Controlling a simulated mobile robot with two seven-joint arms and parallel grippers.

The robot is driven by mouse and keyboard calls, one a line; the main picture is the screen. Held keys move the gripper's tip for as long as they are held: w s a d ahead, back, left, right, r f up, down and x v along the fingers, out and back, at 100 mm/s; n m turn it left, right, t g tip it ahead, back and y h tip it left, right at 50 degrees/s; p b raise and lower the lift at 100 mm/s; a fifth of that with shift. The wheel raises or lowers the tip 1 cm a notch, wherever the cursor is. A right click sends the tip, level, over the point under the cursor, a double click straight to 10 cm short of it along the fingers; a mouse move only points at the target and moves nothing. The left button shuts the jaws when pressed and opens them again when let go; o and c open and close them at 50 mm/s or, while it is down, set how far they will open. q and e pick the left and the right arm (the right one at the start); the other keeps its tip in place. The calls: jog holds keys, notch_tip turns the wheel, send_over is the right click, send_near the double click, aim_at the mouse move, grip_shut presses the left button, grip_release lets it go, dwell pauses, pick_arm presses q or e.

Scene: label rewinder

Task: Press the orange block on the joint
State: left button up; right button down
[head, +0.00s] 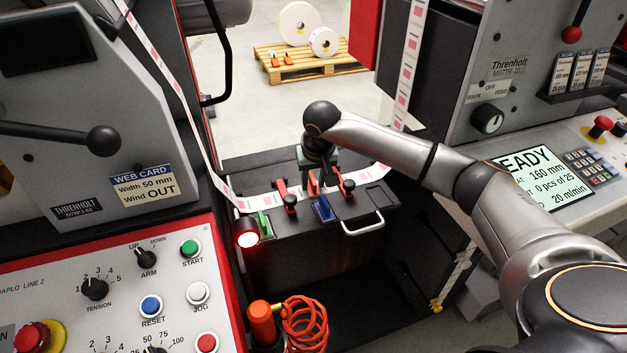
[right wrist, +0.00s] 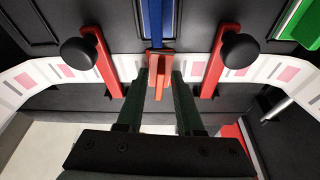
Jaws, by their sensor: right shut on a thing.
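The orange block (head: 313,187) is on the splice table over the label web, in line with the blue strip (head: 323,208). In the right wrist view the orange block (right wrist: 159,68) stands between the dark green fingers of my right gripper (right wrist: 159,85), which is shut on it. My right gripper (head: 311,172) comes down from above in the head view. The label web (head: 376,172) with pink labels runs across the table beneath the block. The joint itself is hidden by the block and fingers. My left gripper is not in view.
Red clamp bars with black knobs lie on either side, the left clamp (head: 283,190) and the right clamp (head: 345,183). A green strip (head: 264,224) and a lit red lamp (head: 248,239) are at the table's left. A metal handle (head: 363,226) is on its front.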

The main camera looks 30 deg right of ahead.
dwell(0.4)
jog(key=shift+r+p, duration=1.85)
jog(key=shift+r, duration=0.55)
jog(key=shift+r+p, duration=1)
jog(key=shift+r, duration=0.55)
jog(key=shift+f, duration=0.2)
